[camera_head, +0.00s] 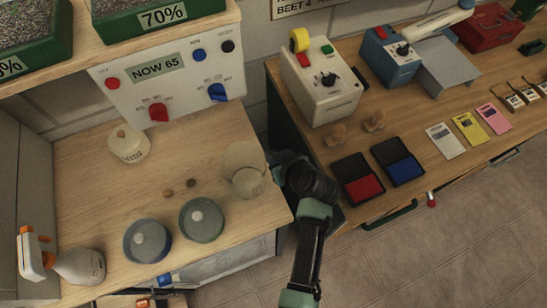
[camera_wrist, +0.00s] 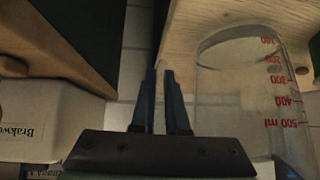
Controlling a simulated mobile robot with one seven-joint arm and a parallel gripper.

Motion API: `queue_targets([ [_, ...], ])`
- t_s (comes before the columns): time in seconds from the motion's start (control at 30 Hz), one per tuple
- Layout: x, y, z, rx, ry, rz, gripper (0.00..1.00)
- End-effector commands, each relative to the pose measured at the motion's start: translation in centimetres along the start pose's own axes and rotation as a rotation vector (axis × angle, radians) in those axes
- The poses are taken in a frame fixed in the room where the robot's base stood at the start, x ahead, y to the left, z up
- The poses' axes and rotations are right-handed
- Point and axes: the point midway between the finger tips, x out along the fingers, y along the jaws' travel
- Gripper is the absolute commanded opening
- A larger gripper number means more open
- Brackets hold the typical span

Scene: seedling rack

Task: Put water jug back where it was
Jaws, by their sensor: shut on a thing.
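The clear water jug (camera_head: 245,168) is at the right edge of the left wooden bench, beside the arm. In the wrist view the jug (camera_wrist: 238,105) fills the right side, with red measuring marks. It looks upright. My gripper (camera_head: 274,168) is at the jug's right side. In the wrist view my gripper (camera_wrist: 165,75) has its fingers nearly together beside the jug wall, shut on the jug, apparently at its handle. The handle itself is hard to see. I cannot tell whether the jug's base touches the bench.
A control panel (camera_head: 165,75) is behind. A gap separates the right bench (camera_head: 405,165), which holds ink pads (camera_head: 358,180) and machines.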

Motion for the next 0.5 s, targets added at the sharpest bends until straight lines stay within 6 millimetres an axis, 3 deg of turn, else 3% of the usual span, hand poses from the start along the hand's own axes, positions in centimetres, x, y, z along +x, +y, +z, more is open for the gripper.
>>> queue_targets([
  [0.5, 1.04, 0.1, 0.97, 0.0, 0.002, 0.001, 0.0],
])
